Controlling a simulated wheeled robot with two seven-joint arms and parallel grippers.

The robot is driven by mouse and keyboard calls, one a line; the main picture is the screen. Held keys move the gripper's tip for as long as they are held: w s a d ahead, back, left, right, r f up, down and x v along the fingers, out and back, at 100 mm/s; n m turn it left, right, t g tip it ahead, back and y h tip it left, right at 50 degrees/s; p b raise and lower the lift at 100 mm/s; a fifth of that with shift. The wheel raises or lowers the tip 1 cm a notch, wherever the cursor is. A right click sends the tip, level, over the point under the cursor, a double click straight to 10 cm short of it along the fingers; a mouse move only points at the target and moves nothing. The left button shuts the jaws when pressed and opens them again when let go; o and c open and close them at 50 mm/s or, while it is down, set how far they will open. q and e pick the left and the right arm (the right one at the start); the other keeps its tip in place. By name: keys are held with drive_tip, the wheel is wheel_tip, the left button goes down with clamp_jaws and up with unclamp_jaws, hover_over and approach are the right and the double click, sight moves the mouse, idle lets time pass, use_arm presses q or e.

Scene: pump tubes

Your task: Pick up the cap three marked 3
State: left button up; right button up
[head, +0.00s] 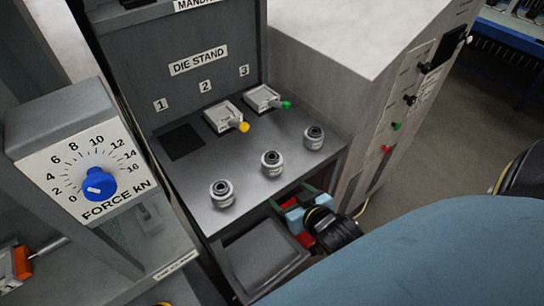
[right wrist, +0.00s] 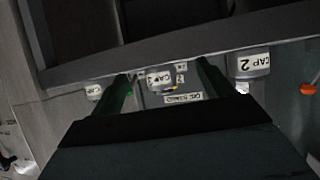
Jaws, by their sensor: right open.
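Three grey ringed caps stand upright on the die stand shelf in the head view: a left cap (head: 222,193), a middle cap (head: 271,163) and a right cap (head: 314,138). Their numbers cannot be read there. My right gripper (head: 293,199) is open and empty at the shelf's front edge, below the middle and right caps and apart from them. In the right wrist view, a labelled cap (right wrist: 160,79) shows beyond and between the green fingers; its number is unclear. A cap marked 2 (right wrist: 251,64) shows to the right, and another cap (right wrist: 94,92) at left. My left gripper is not in view.
Behind the caps are a yellow-knobbed block (head: 222,116) at 2, a green-knobbed block (head: 262,97) at 3 and a dark square (head: 181,141) at 1. The shelf's front edge (head: 250,207) lies close to my right gripper. A force dial (head: 98,183) juts out at left.

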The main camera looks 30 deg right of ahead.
sight(276, 168)
wheel_tip(276, 168, up, 5)
drive_tip(key=w+t, duration=0.1)
drive_tip(key=x, duration=0.7)
drive_tip(key=shift+d, duration=0.3)
drive_tip(key=shift+d+r+b+x, duration=0.15)
drive_tip(key=shift+b+x, duration=0.1)
drive_tip(key=shift+x, duration=1.2)
drive_tip(key=shift+d+r+b+x, duration=0.1)
drive_tip(key=shift+d+b+x, duration=0.1)
drive_tip(key=shift+x, duration=1.3)
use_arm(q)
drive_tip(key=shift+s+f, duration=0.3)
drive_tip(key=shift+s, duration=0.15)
use_arm(e)
drive_tip(key=shift+w, duration=0.1)
drive_tip(key=c, duration=1.3)
drive_tip(key=shift+o, duration=0.2)
drive_tip(key=shift+r, duration=0.1)
